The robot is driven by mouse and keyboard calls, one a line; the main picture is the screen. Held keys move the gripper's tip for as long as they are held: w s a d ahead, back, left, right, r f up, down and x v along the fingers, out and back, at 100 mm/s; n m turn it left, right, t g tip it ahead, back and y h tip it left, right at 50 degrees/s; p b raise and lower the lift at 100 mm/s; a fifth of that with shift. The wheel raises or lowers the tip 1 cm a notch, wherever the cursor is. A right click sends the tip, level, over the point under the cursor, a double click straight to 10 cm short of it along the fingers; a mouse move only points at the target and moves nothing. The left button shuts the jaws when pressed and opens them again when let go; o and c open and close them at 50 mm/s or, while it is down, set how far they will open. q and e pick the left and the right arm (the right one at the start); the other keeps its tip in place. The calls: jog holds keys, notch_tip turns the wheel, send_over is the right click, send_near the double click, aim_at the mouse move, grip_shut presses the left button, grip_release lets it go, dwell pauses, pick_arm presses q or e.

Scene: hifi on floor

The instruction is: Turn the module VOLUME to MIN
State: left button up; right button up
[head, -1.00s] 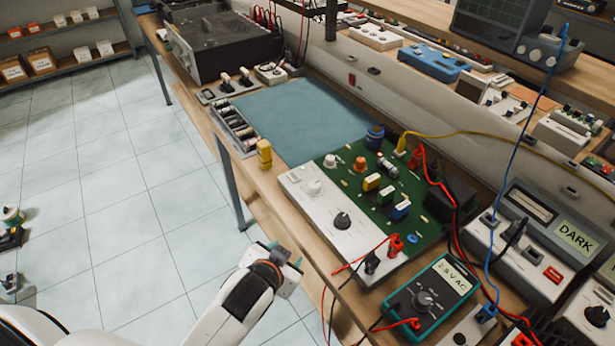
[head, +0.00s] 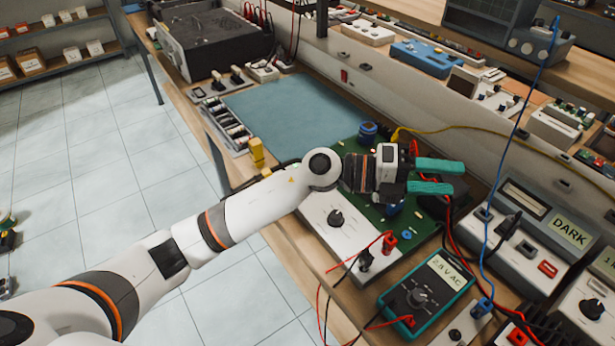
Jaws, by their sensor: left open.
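The module is a green circuit board (head: 410,228) with a white front panel (head: 338,241). A black knob (head: 336,217) with a light pointer mark stands on the panel, in clear view. I cannot read a VOLUME or MIN label. My left gripper (head: 462,177) is above the far right part of the board, open and empty, its two teal fingers pointing right. It is apart from the black knob. My right gripper is not in view.
A teal multimeter (head: 427,292) and red and black leads stand near the panel's front. A grey meter marked DARK (head: 541,227) is at right. The blue mat (head: 290,112) is clear.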

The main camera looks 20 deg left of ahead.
pick_arm(q)
jog(key=w+a+f+m+g+y, duration=0.3)
jog(key=w+a+f+m+y, duration=0.15)
jog(key=a+f+y, duration=0.45)
jog(key=w+a+r+n+y, duration=0.1)
jog(key=w+a+r+y, duration=0.15)
jog(key=a+y, duration=0.4)
jog(key=w+a+r+n+y, duration=0.1)
jog(key=w+a+y, duration=0.25)
jog(key=a, duration=0.65)
jog(key=shift+m+t, duration=0.25)
jog(key=shift+t, duration=0.05)
jog(key=f, duration=0.3)
jog(key=f+p, duration=0.1)
jog(key=f, duration=0.3)
jog(key=s+f, duration=0.1)
jog(key=f, duration=0.3)
jog(key=shift+d+f, duration=0.2)
jog(key=shift+f, duration=0.05)
jog(key=shift+c, duration=0.5)
jog(key=c, duration=0.9)
